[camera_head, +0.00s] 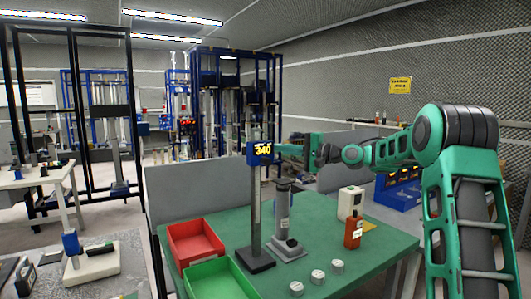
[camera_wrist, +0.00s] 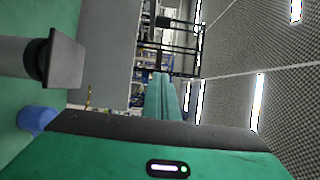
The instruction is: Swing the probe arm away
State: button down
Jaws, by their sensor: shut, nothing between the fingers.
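A dark upright post on a black base (camera_head: 256,262) stands on the green table. A blue head (camera_head: 253,153) with a yellow "340" display is at its top. I cannot clearly make out a separate probe arm. Just right of the post is a grey column fixture (camera_head: 282,210) on a square base. My gripper (camera_head: 284,149) is shut and empty at the height of the blue head, on its right side. I cannot tell whether they touch. In the wrist view, which is turned sideways, my green gripper fingers (camera_wrist: 161,97) show, with a grey cylinder and dark plate (camera_wrist: 64,58) at left.
The table holds a red bin (camera_head: 195,240), a green bin (camera_head: 220,278), several small round pieces (camera_head: 318,276), an orange bottle (camera_head: 353,232) and a white box (camera_head: 350,203). Grey partitions (camera_head: 190,192) stand behind. A blue rounded thing (camera_wrist: 37,118) shows in the wrist view.

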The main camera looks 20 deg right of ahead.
jog(key=shift+s+d, duration=0.2)
jog(key=shift+d, duration=0.8)
jog(key=shift+s+d, duration=0.2)
jog(key=shift+d, duration=0.75)
